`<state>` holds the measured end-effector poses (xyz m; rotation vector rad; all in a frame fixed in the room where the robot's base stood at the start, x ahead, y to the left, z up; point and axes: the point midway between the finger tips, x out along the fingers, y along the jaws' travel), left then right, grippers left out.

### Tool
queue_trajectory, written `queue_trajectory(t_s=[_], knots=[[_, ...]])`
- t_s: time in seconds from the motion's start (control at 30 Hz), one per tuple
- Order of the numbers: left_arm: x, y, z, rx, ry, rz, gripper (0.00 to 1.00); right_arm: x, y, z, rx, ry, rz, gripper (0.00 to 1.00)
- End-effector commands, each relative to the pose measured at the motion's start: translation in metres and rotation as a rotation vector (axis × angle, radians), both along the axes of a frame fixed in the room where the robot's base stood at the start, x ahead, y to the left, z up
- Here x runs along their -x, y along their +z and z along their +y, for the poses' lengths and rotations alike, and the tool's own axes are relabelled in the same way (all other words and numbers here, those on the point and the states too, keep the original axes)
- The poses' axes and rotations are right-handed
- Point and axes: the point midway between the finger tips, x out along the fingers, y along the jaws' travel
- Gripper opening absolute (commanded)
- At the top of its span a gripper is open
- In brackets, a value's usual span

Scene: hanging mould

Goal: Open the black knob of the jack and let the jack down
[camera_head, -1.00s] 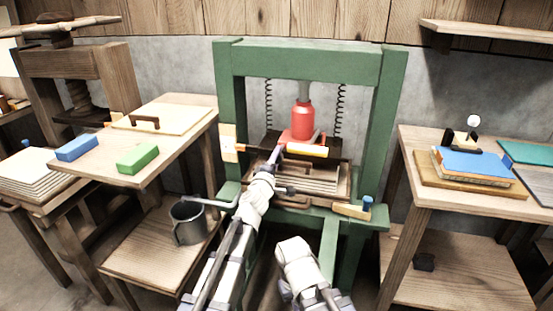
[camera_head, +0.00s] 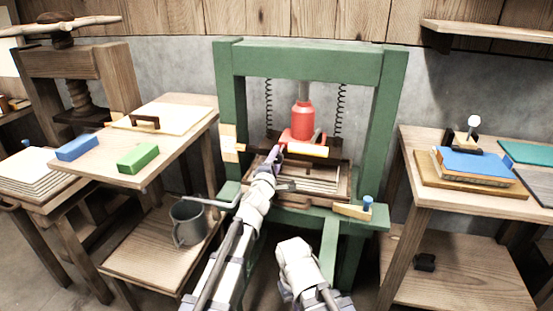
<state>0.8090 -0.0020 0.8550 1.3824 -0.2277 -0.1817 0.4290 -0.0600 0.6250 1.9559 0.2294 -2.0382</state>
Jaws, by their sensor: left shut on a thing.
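The red jack (camera_head: 303,116) stands upright in the green press frame (camera_head: 231,90), its top against the grey ram under the crossbeam. A handle with a yellow grip (camera_head: 308,150) shows at the front of its base. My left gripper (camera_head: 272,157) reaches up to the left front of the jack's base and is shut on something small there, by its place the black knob. The fingers hide the knob, so I cannot see how far it is turned. Of my right arm only links show at the bottom middle; its gripper is not in view.
Stacked boards lie under the jack plate on the press bed (camera_head: 312,213). A blue-topped peg (camera_head: 367,203) stands at the bed's right end. Side tables with blocks (camera_head: 138,158) and books (camera_head: 472,166) flank the press.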

Motion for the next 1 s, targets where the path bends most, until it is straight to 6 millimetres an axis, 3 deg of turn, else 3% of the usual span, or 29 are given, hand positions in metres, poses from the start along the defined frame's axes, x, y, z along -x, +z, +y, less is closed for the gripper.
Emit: queue_trajectory(t_s=[0.07,0.1,0.33,0.73,1.0], knots=[[0.002,-0.003,0.002,-0.001,0.007,0.006,0.00,0.000,-0.001,0.000,0.000,0.000,0.000,0.00],[0.002,-0.003,0.002,-0.002,0.007,0.006,0.52,0.000,-0.001,0.000,0.000,0.000,0.000,0.00],[0.001,-0.002,0.002,-0.002,0.006,0.006,0.78,0.000,-0.001,0.000,0.000,0.000,0.000,0.00],[0.006,-0.002,0.003,-0.002,0.007,0.006,0.81,0.000,-0.001,0.000,0.000,0.000,0.000,0.00],[0.043,-0.004,0.012,-0.003,0.005,0.003,0.81,0.000,-0.003,0.000,0.000,0.000,0.000,0.00]])
